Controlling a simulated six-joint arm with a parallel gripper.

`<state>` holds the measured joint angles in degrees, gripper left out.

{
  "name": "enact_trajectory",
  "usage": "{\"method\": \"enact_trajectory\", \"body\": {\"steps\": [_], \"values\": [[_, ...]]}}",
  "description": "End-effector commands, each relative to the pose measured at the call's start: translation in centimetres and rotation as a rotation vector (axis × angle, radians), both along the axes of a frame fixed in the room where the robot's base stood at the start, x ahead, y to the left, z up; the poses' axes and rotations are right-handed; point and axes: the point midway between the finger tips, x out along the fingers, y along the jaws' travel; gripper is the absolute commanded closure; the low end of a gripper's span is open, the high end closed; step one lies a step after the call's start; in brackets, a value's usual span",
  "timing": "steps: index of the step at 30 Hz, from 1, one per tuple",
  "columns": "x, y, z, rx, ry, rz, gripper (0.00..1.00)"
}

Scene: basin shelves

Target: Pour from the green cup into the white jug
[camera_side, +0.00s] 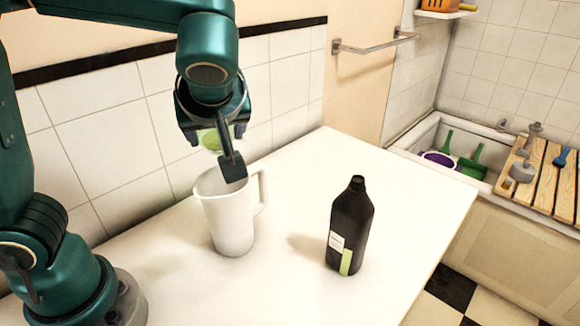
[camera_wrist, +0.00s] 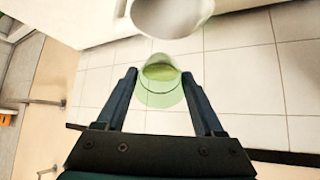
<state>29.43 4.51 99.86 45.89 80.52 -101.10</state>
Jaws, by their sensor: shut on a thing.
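The green cup (camera_side: 211,140) is pale and see-through. My gripper (camera_side: 230,165) is shut on it, and the cup shows between the two fingers in the wrist view (camera_wrist: 160,98). A darker green patch shows inside the cup; I cannot tell whether it is contents. The white jug (camera_side: 230,225) stands upright on the table with its handle to the right. The cup is above the jug's mouth in the side view, and a finger hides part of it. The jug also shows at the top of the wrist view (camera_wrist: 172,30). The cup's exact tilt is unclear, and no stream is visible.
A black bottle (camera_side: 350,228) with a pale and green label stands on the white table (camera_side: 300,290), right of the jug. The tiled wall (camera_side: 110,150) is close behind. A basin (camera_side: 425,135) and a wooden rack (camera_side: 540,185) are at the far right.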

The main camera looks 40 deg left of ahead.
Motion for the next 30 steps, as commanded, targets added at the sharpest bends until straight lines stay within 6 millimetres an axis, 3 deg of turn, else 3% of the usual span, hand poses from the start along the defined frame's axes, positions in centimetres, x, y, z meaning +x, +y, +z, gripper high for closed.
{"method": "enact_trajectory", "body": {"steps": [30], "values": [[-0.09, -0.13, -0.35, 0.055, -0.027, -0.001, 0.87]]}}
